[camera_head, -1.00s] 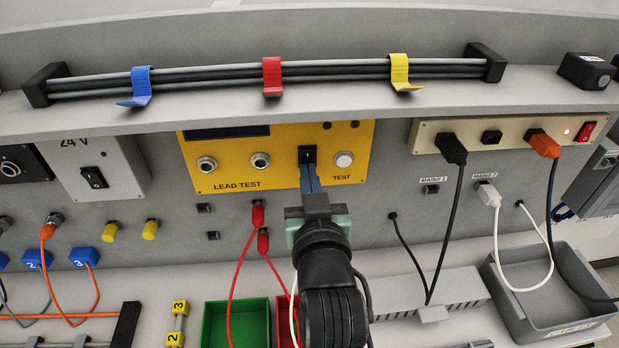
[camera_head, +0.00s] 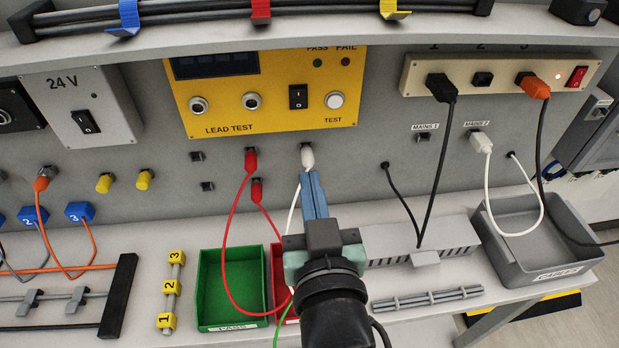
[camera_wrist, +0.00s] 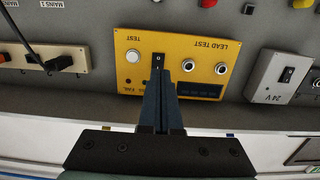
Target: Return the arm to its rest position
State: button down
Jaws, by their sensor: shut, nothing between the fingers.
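My gripper (camera_head: 310,180) is shut and empty, its blue-grey fingers together and pointing at the panel. In the head view its tips appear just below a white plug (camera_head: 307,157) under the yellow lead test box (camera_head: 280,115); I cannot tell the gap between them. In the wrist view my shut fingers (camera_wrist: 158,75) reach up in front of the inverted yellow box (camera_wrist: 130,75), with the black rocker switch (camera_wrist: 158,62) just beyond the tips. The rocker switch also shows uncovered in the head view (camera_head: 298,97). No rest position is marked in view.
Red leads (camera_head: 226,240) and a white lead hang close to my gripper on the left. A green bin (camera_head: 203,290) and a red bin stand below. A grey cable tray (camera_head: 497,262) stands at right. Black and white mains cables hang right of my arm.

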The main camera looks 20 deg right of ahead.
jog(key=shift+s, duration=0.1)
dwell(0.3)
jog(key=w+a+r+n+t+y, duration=0.1)
jog(key=a+r+t, duration=0.25)
jog(key=r, duration=0.75)
jog(key=w+a+r+n+t+y, duration=0.1)
jog(key=a+r+t, duration=0.25)
jog(key=r, duration=0.75)
jog(key=s+a+r+t+y, duration=0.1)
jog(key=s+a+r+t, duration=0.1)
jog(key=r, duration=0.5)
jog(key=s+a+r+n+t+y, duration=0.1)
jog(key=s+a+r, duration=0.2)
jog(key=r, duration=0.4)
jog(key=shift+s+a+t+y, duration=0.35)
jog(key=shift+a+t+y, duration=0.05)
jog(key=shift+a, duration=0.25)
